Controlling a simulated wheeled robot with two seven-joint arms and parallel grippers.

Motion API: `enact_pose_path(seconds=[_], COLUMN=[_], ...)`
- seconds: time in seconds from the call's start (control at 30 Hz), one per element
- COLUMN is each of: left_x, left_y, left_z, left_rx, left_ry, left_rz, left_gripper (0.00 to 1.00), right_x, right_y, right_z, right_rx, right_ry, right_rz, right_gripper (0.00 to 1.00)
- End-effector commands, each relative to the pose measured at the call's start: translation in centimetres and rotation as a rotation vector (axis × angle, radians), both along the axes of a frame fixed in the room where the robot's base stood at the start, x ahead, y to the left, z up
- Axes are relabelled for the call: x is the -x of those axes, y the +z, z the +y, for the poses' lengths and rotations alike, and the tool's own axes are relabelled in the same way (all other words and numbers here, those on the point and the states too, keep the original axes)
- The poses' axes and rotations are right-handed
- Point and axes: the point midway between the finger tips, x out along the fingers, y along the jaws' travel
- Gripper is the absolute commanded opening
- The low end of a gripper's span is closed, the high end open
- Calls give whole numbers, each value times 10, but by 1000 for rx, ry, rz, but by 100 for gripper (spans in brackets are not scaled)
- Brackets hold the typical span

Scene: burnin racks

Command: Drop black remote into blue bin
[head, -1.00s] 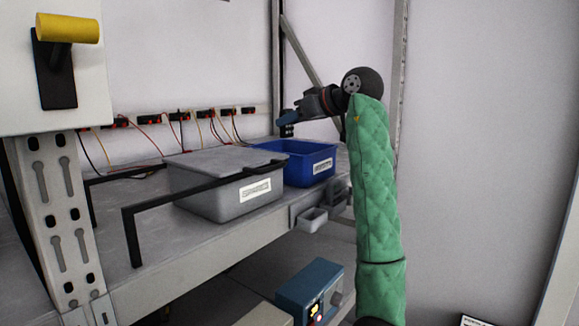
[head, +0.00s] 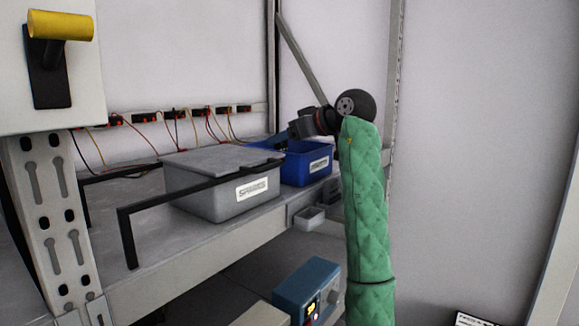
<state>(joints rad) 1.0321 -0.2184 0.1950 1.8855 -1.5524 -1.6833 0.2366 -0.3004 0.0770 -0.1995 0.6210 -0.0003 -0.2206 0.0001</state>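The blue bin (head: 292,174) stands on the shelf behind and to the right of the grey lidded bin, with a white label on its front. The gripper body hides part of the bin's opening. The fingers are small and partly hidden, so I cannot tell whether they are open or shut. I cannot make out the black remote now.
A grey lidded bin (head: 205,200) labelled SPARES sits left of the blue bin. A black rail (head: 200,184) runs along the shelf's front. A small grey tray (head: 309,218) hangs at the shelf edge. A blue box (head: 307,284) is below. A rack post rises behind my arm.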

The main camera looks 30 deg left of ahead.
Motion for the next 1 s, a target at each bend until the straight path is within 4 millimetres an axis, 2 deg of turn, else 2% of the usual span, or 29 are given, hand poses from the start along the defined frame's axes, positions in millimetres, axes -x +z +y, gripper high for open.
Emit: enact_pose_path(seconds=[0.37, 0.73, 0.9, 1.0], left_x=[0, 4, 5, 5], left_y=[0, 17, 26, 28], left_z=[-5, -52, -67, -72], left_rx=[0, 0, -1, -1], left_ry=[-1, -1, -1, -1], left_rz=[-1, -2, 0, 0], left_gripper=[64, 64, 64, 64], right_x=[0, 1, -25, -30], right_y=[-5, -39, -38, -38], right_z=[-4, -5, -1, 1], right_rx=[3, 4, 1, 1], right_ry=[1, 2, 2, 2], right_rz=[-1, 1, -19, -21], right_gripper=[36, 36, 36, 36])
